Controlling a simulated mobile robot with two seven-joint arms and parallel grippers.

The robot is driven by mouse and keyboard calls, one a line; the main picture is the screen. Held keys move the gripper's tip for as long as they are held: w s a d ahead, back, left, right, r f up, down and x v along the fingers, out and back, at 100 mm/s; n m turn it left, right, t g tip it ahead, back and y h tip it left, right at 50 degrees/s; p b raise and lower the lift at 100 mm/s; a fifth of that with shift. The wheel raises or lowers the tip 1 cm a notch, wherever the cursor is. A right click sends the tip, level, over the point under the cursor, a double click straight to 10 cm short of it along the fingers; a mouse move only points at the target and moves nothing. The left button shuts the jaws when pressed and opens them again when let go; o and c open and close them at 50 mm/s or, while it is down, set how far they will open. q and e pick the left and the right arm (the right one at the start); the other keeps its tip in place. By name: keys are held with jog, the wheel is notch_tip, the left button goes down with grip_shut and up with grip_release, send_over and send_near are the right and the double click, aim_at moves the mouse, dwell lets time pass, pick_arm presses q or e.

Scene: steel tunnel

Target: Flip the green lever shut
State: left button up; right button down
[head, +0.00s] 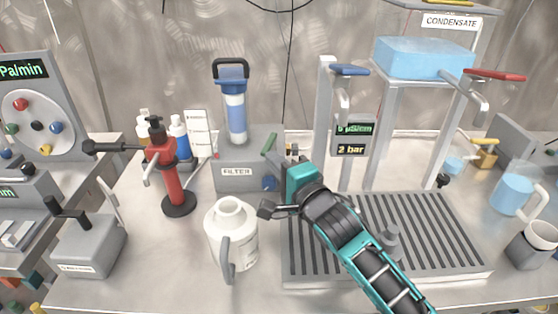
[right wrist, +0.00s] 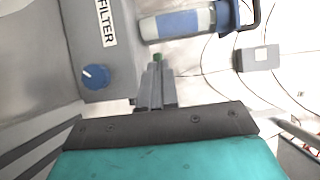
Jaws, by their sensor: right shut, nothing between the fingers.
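The green lever (head: 269,143) stands up, tilted, at the right side of the grey filter box (head: 236,172). In the right wrist view a small green part (right wrist: 157,56) shows just past my fingertips; most of it is hidden behind them. My right gripper (head: 291,152) is shut and empty, close to the right of the lever in the head view. Its fingers (right wrist: 155,82) point at the green part in the wrist view. I cannot tell whether they touch it. My left gripper is not in view.
A blue knob (head: 269,184) and a blue-capped filter cylinder (head: 235,108) are on the filter box. A white jug (head: 231,236) stands in front. A ribbed drip tray (head: 440,235) lies under my right arm. A red tap stand (head: 168,178) is at left.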

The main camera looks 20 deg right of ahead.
pick_arm(q)
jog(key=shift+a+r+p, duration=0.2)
jog(key=shift+p, duration=0.15)
pick_arm(e)
jog(key=shift+w+a, duration=0.1)
jog(key=shift+a, duration=0.3)
pick_arm(q)
jog(key=p, duration=0.1)
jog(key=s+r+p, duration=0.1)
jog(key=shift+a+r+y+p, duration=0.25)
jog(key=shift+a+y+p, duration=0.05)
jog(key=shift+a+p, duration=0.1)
pick_arm(e)
jog(key=w+a, duration=0.2)
jog(key=a, duration=0.1)
jog(key=shift+a, duration=0.2)
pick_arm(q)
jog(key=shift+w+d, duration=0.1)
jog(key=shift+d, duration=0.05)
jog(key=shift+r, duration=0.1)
pick_arm(e)
jog(key=shift+s, duration=0.15)
